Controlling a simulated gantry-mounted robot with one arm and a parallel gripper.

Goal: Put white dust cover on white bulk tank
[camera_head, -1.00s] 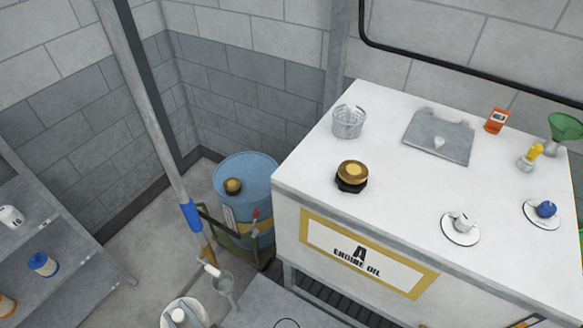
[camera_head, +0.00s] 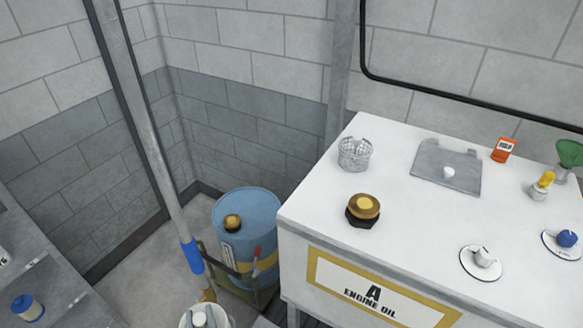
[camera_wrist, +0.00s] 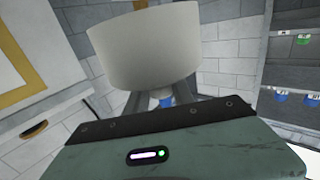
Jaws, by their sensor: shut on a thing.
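The white bulk tank (camera_head: 300,240), lettered "A ENGINE OIL" in a yellow frame, fills the right of the head view. Its flat top carries several parts; one is a gold cap on a black base (camera_head: 363,209). A pale round cover (camera_wrist: 145,50), seen as a wide cylinder, is held in my gripper (camera_wrist: 165,98), which is shut on it. Its underside and rim contact are hidden. The tank's yellow-framed side (camera_wrist: 20,70) shows at left in the wrist view, apart from the cover. My gripper cannot be made out surely in the head view.
A blue drum (camera_head: 247,210) stands left of the tank. A white round thing with a knob (camera_head: 203,316) is cut off at the bottom. A shelf (camera_head: 50,285) stands left.

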